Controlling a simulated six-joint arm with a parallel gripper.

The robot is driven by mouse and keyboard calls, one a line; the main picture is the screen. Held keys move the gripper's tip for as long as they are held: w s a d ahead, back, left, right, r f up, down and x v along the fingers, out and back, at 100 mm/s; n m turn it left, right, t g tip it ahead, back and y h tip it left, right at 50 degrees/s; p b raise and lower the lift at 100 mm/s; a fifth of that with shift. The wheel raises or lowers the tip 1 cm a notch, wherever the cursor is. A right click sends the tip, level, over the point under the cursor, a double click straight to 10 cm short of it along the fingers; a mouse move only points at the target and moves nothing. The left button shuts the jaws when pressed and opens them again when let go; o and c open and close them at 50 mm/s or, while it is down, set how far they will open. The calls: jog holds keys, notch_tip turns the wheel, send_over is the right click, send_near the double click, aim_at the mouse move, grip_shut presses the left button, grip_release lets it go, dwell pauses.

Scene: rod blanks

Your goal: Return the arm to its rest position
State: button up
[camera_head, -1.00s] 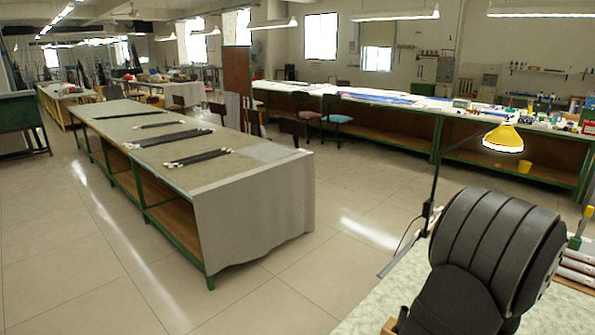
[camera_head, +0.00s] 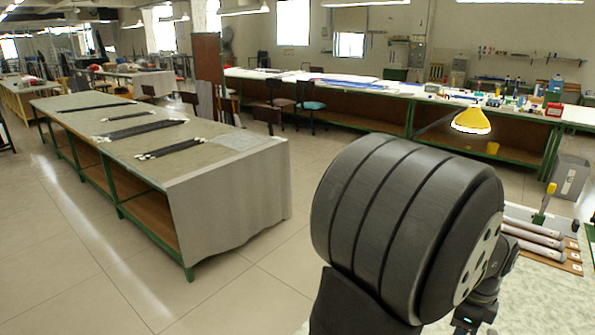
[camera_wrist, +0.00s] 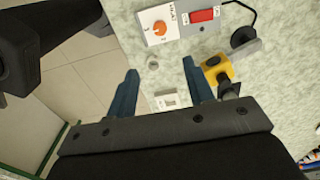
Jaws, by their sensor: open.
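My gripper (camera_wrist: 160,77) shows in the wrist view as two dark blue fingers spread wide apart. In the head view my dark arm fills the lower middle and right and hides part of that table. The gripper's fingers cannot be made out there. Several grey rods (camera_head: 533,232) with pale ends lie on a brown rack at the right, apart from my arm.
Near the fingers are a white box with an orange knob (camera_wrist: 157,29), a red switch (camera_wrist: 202,16), a yellow block (camera_wrist: 217,68) and a black round base (camera_wrist: 243,38). A cloth-covered bench (camera_head: 230,190) is left, with clear floor around.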

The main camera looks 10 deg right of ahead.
notch_tip(320, 180, down, 18)
jog(key=shift+r, duration=0.1)
jog(key=shift+r+n, duration=0.1)
jog(key=shift+n, duration=1.6)
jog(key=n, duration=0.4)
jog(key=shift+n, duration=0.4)
jog(key=n, duration=0.4)
jog(key=shift+n, duration=1.8)
